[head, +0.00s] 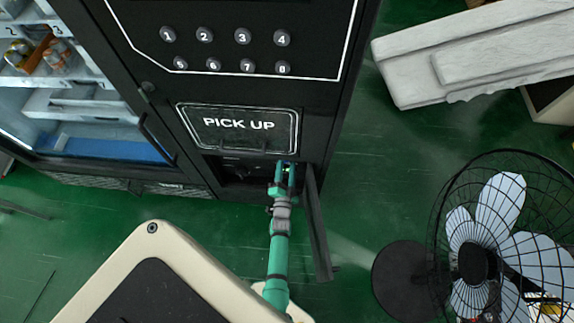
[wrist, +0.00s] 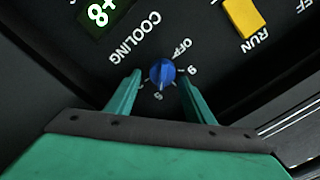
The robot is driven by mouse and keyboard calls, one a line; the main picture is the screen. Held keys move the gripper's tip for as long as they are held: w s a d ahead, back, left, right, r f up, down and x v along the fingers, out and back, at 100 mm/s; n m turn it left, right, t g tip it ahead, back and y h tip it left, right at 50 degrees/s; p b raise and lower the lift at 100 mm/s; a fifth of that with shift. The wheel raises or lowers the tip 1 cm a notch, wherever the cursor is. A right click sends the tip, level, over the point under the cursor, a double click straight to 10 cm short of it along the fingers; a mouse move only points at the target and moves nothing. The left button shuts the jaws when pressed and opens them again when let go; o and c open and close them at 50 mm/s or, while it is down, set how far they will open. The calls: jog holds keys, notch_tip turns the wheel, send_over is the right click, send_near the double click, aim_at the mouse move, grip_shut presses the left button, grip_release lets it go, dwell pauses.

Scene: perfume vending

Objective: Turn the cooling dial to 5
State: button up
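The cooling dial is a small round blue knob (wrist: 161,72) on a black panel, under the white word COOLING (wrist: 134,39), in the wrist view. Around it are OFF at its upper right, a small number to its right, one below that looks like 5, and another at its left, partly hidden. I cannot tell clearly where its pointer aims. My gripper (wrist: 158,77) is open, with one green finger on each side of the knob and dark gaps between. In the head view my gripper (head: 286,170) reaches into the open compartment below the PICK UP flap; the dial is hidden there.
A green display (wrist: 102,13) reads +8, and a yellow switch (wrist: 241,18) is marked RUN. In the head view, an open black door (head: 318,225) hangs just right of my arm. A fan (head: 480,245) stands at right. White slabs (head: 470,55) lie behind it.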

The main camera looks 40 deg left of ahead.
dwell(0.3)
jog(key=v, duration=1.1)
jog(key=shift+w, duration=0.1)
dwell(0.3)
